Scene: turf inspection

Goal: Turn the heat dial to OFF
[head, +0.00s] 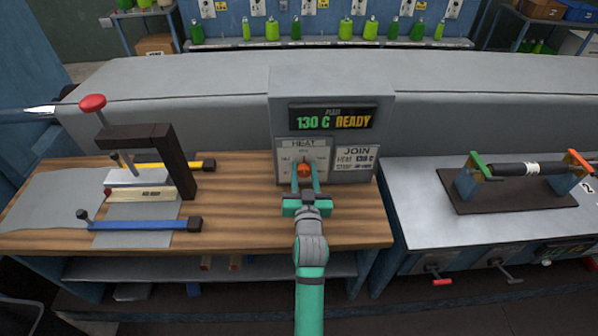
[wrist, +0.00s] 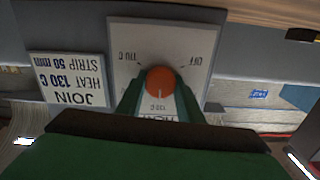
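The heat dial (head: 304,170) is a round orange-red knob on a pale HEAT plate (head: 288,149) at the front of a grey control box. In the wrist view, which is upside down, the dial (wrist: 160,81) has a white pointer line directed at the 130 mark. The fingers cover part of the plate. The display (head: 333,119) above reads 130 C READY.
A JOIN card (head: 356,158) sits right of the dial. On the wooden bench (head: 240,200), a dark clamp frame (head: 175,155) with a red knob (head: 93,103) and blue and yellow bars stand left. A fixture with a roller (head: 525,169) is on the grey table at right.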

